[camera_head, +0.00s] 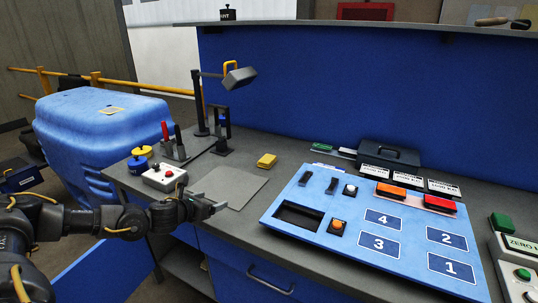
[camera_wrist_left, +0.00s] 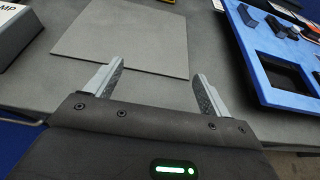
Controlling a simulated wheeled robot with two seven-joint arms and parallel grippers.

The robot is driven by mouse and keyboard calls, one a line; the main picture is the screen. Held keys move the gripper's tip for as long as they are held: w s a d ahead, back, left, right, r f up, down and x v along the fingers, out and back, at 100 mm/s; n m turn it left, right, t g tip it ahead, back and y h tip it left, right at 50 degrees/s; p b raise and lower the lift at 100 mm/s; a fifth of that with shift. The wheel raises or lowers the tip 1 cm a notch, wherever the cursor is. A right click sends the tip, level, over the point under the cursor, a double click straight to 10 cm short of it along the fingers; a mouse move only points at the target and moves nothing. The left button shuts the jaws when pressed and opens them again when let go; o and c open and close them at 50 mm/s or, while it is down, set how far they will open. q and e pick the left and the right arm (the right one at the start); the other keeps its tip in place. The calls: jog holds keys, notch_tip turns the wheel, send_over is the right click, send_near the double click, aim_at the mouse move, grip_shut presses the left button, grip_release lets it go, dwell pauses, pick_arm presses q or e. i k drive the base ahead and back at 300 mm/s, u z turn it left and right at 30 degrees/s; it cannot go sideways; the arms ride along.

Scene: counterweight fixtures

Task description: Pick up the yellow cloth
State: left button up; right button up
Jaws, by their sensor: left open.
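The yellow cloth (camera_head: 266,160) looks like a small folded block in the head view. It lies on the grey bench just behind the grey mat (camera_head: 229,187). My left gripper (camera_head: 216,202) is in front of it, near the mat's front left edge, apart from the cloth. In the left wrist view, the left gripper (camera_wrist_left: 158,76) is open with nothing between its fingers, and it points at the mat (camera_wrist_left: 125,38). The cloth is not in the left wrist view. My right gripper is not in view.
A blue panel (camera_head: 404,258) with numbered squares and switches is right of the mat. A white box with a red button (camera_head: 164,178) and a rack with red and black handles (camera_head: 173,148) stand left. A desk lamp (camera_head: 238,78) rises behind. The mat is bare.

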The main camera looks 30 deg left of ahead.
aim_at(267, 160)
jog(key=i, duration=0.9)
jog(key=z, duration=0.05)
